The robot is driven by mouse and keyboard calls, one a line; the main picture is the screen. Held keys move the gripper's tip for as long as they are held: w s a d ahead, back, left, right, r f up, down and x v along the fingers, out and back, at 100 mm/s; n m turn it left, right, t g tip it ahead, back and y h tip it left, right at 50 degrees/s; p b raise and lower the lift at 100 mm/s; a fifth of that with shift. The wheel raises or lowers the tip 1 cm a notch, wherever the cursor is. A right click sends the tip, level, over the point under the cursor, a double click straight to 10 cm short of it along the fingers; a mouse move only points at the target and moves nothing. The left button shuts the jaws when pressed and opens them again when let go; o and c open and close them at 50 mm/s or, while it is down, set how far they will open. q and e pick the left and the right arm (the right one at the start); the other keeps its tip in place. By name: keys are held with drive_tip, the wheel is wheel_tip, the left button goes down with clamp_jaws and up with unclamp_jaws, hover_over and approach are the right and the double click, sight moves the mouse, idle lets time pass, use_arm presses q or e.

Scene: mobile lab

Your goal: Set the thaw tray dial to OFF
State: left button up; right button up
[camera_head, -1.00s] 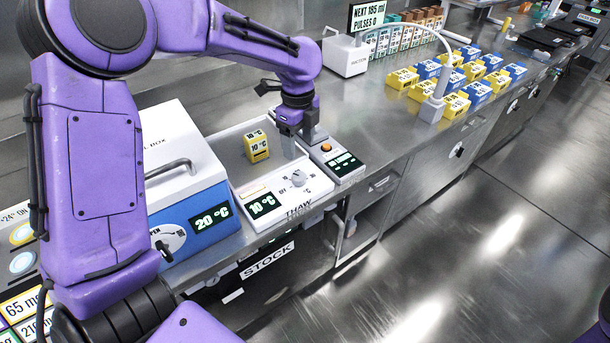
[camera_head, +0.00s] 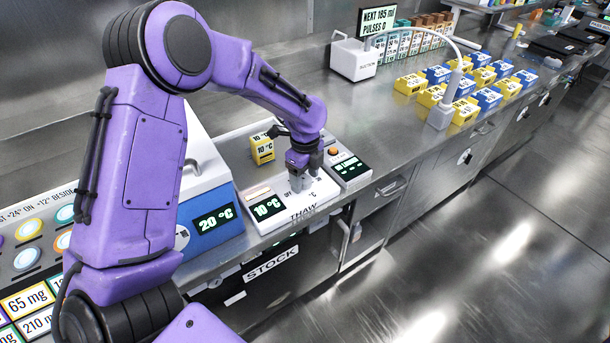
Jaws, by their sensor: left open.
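The thaw tray (camera_head: 268,222) is a white unit on the steel counter, with a front panel marked THAW and a display (camera_head: 268,208) reading 10 °C. A yellow pack (camera_head: 262,150) marked 10 °C stands on the tray. My left gripper (camera_head: 299,186) points down over the front panel, right at the dial, and is open. The gripper covers the dial, so its pointer cannot be read; part of the OFF mark shows to the left. I cannot tell whether the fingers touch the dial. My right gripper is not in view.
A blue and white box (camera_head: 212,200) reading 20 °C stands left of the tray. A small control box (camera_head: 347,168) with an orange button adjoins it on the right. A suction unit (camera_head: 355,60) and yellow and blue cartons (camera_head: 465,90) stand farther along.

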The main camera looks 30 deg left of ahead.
use_arm(q)
drive_tip(key=c, duration=1.1)
drive_tip(key=shift+o, duration=0.2)
drive_tip(key=shift+r+n+p, duration=0.2)
drive_tip(key=shift+n+p, duration=0.4)
drive_tip(key=shift+p, duration=0.45)
drive_tip(key=n+p, duration=0.4)
drive_tip(key=p, duration=0.1)
drive_tip(key=n+p, duration=0.2)
drive_tip(key=n, duration=0.1)
drive_tip(key=shift+w+n+p, duration=0.1)
drive_tip(key=shift+n+p, duration=0.2)
drive_tip(key=shift+p, duration=0.1)
drive_tip(key=shift+f+n+p, duration=0.2)
drive_tip(key=shift+n+p, duration=0.65)
drive_tip(key=shift+n, duration=0.65)
